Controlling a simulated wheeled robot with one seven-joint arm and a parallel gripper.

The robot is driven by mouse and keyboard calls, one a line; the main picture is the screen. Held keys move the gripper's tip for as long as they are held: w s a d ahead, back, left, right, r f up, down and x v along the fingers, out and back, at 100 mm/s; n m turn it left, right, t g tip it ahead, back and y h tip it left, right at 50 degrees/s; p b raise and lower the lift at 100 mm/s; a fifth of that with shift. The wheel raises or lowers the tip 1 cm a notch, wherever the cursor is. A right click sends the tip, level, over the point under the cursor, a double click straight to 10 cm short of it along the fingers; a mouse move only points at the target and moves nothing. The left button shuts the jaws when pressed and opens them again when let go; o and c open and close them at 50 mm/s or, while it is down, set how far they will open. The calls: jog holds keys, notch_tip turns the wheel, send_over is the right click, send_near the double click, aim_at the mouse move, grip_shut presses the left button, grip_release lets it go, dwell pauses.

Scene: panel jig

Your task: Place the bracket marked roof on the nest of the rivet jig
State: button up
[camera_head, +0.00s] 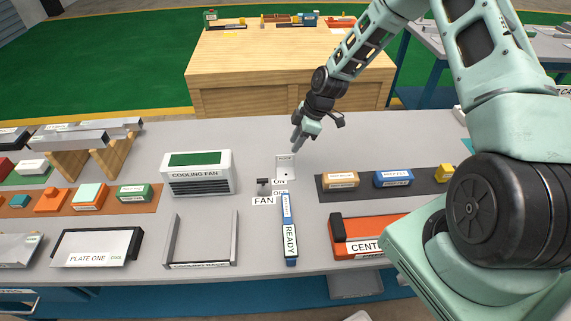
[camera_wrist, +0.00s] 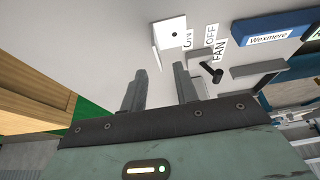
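My gripper (camera_head: 299,138) hangs above the far middle of the grey table, beyond the white switch plate. In the wrist view its two fingers (camera_wrist: 160,82) stand apart with nothing between them, so it is open and empty. I cannot read the word roof on any part. Long grey metal pieces (camera_head: 70,141) lie across wooden supports at the left, and I cannot tell whether one is the bracket. No jig or nest is labelled legibly. A red and white block (camera_head: 367,236) marked "CENT", cut off by my arm, stands at the front right.
A cooling fan box (camera_head: 197,181), a fan switch (camera_head: 263,187), a white switch plate (camera_head: 285,168) and a blue READY bar (camera_head: 289,235) occupy the middle. An empty U-shaped rack (camera_head: 235,237) and plate one (camera_head: 97,242) stand front left. A wooden table (camera_head: 240,66) stands behind.

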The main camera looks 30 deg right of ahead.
aim_at(286, 168)
jog(key=p+x, duration=0.1)
jog(key=x, duration=0.1)
jog(key=p+x, duration=0.2)
jog(key=x, duration=0.1)
jog(key=shift+w+a+f, duration=0.1)
jog(key=shift+w+a, duration=0.1)
jog(key=shift+w, duration=0.05)
jog(key=shift+w+a+f, duration=0.1)
jog(key=shift+a+f, duration=0.05)
jog(key=shift+f, duration=0.45)
grip_shut()
